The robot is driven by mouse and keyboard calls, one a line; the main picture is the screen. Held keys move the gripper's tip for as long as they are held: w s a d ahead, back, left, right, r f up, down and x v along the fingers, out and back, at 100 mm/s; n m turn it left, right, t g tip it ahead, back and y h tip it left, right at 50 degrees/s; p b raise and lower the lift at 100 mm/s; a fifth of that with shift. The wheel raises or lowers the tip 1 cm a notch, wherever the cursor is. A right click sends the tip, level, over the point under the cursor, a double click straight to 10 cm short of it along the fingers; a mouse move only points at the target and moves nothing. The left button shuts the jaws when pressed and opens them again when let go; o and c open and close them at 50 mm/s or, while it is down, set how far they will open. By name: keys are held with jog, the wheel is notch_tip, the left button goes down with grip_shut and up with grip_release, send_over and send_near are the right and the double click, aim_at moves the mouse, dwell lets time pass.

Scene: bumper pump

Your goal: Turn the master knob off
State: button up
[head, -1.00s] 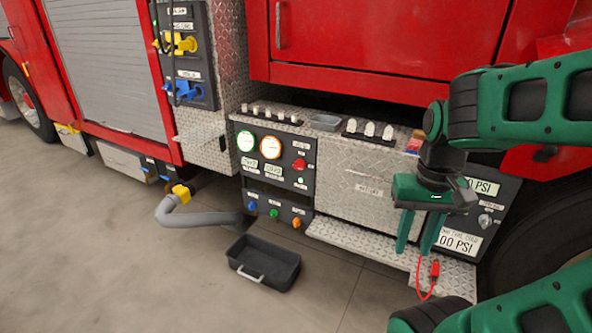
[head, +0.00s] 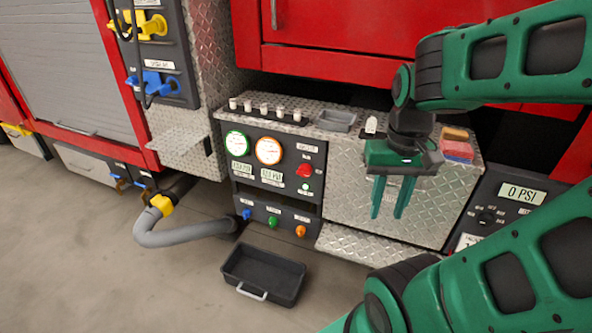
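A red knob (head: 305,170) sits at the upper right of the dark gauge panel (head: 240,183) on the truck's side; the small label above it is too small to read. A dark rotary knob (head: 487,216) with small markings around it is on the right panel, under a display reading 0 PSI. I cannot tell from the labels which is the master knob. My gripper (head: 390,212) points down in front of the diamond-plate box, to the right of the red knob. Its two green fingers are apart with nothing between them, and it touches neither knob.
Two round gauges (head: 253,149) and blue, green (head: 272,222) and orange (head: 300,231) knobs share the gauge panel. A black tray (head: 262,275) lies on the floor below. A grey hose (head: 180,234) is at left. A metal step (head: 365,245) juts out below my gripper.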

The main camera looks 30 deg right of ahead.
jog(key=shift+w+a, duration=0.1)
jog(key=shift+w, duration=0.25)
